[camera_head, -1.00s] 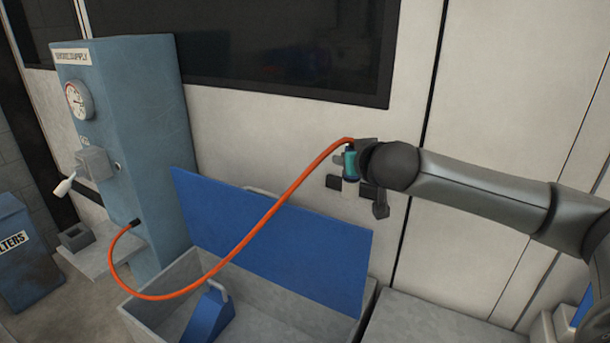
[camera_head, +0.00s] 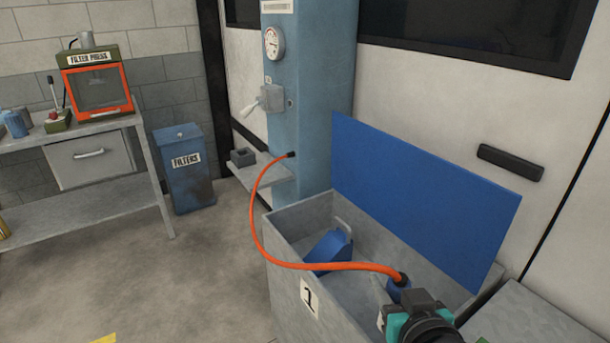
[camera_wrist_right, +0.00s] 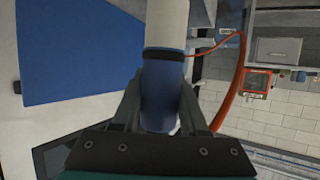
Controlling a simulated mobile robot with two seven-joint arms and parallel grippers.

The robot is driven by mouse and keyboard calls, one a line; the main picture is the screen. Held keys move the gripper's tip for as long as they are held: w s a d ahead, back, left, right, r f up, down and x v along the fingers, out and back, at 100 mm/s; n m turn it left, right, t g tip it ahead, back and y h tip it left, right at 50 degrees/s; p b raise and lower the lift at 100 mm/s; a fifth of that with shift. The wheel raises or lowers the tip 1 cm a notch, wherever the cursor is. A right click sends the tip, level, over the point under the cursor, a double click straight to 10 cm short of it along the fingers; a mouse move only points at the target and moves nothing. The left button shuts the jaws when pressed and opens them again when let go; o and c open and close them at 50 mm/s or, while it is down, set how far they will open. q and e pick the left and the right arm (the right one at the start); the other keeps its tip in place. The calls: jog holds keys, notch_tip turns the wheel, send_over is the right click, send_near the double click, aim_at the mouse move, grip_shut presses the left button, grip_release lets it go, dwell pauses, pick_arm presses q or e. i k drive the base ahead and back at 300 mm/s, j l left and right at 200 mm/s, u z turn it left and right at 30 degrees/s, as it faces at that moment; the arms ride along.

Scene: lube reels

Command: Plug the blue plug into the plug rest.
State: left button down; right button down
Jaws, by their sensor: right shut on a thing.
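My right gripper (camera_head: 396,306) is at the lower right of the head view, over the front right part of the grey box. In the right wrist view its two fingers are shut on the blue plug (camera_wrist_right: 160,85), which has a pale cylindrical end pointing away from the gripper. The plug also shows in the head view (camera_head: 399,290), partly hidden by the gripper. An orange hose (camera_head: 262,226) runs from it to the blue column. A small dark grey hollow block (camera_head: 243,157), possibly the plug rest, sits on a low ledge by the column. My left gripper is not in view.
The grey box (camera_head: 283,257) has a raised blue lid (camera_head: 420,200) and a blue handled object (camera_head: 329,246) inside. The blue column (camera_head: 310,110) has a gauge. A filters bin (camera_head: 186,185) and workbench (camera_head: 90,147) stand left. The floor between is clear.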

aim_at(243, 161)
jog(key=i+j+z, duration=0.1)
jog(key=i+j, duration=0.2)
jog(key=i+j+z, duration=0.1)
jog(key=i+j, duration=0.2)
jog(key=j, duration=0.15)
jog(key=i+j+z, duration=0.15)
jog(key=i+j, duration=0.15)
jog(key=i+j+z, duration=0.1)
jog(key=i+j, duration=0.2)
jog(key=j, duration=0.25)
jog(key=i+j+z, duration=0.1)
jog(key=i+j, duration=0.15)
jog(key=j, duration=0.2)
jog(key=i+j+z, duration=0.1)
jog(key=j, duration=0.4)
jog(key=i+j+z, duration=0.1)
jog(key=i+j, duration=0.25)
jog(key=j, duration=0.15)
jog(key=i+j+z, duration=0.15)
jog(key=j, duration=0.35)
